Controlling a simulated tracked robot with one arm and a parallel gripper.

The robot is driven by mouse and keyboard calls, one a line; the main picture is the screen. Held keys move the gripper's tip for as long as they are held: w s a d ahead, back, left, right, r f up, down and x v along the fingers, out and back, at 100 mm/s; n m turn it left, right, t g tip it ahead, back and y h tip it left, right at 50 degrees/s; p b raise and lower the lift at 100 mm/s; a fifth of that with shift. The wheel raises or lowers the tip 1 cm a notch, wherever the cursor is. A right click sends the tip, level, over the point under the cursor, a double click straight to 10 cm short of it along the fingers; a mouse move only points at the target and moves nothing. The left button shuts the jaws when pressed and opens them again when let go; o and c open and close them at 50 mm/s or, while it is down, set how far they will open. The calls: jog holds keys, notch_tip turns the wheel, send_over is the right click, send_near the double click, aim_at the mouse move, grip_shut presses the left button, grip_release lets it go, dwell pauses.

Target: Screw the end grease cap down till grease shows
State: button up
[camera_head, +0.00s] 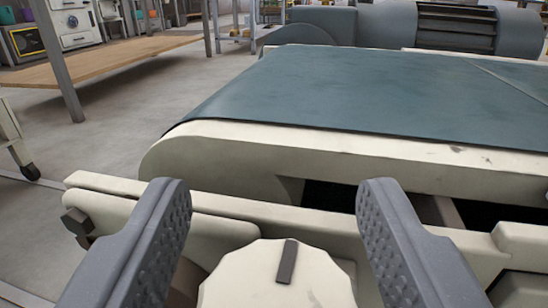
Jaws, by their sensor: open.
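A cream faceted cap (240,280) with a dark raised mark on its top shows at the bottom middle of the view; it looks like the grease cap. Its lower part is cut off by the frame edge. My gripper (272,192) is open, with one grey ridged finger to the left of the cap and one to the right. Clear gaps show between the cap and both fingers. I cannot see any grease.
A cream conveyor frame (300,150) with a dark green belt (350,90) lies just beyond the fingers. A cream rail with a dark bolt (76,222) runs behind the cap. A wooden-topped table (100,62) stands back left. Grey floor at left is open.

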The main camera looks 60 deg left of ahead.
jog(key=shift+w+a, duration=0.15)
jog(key=shift+a, duration=0.1)
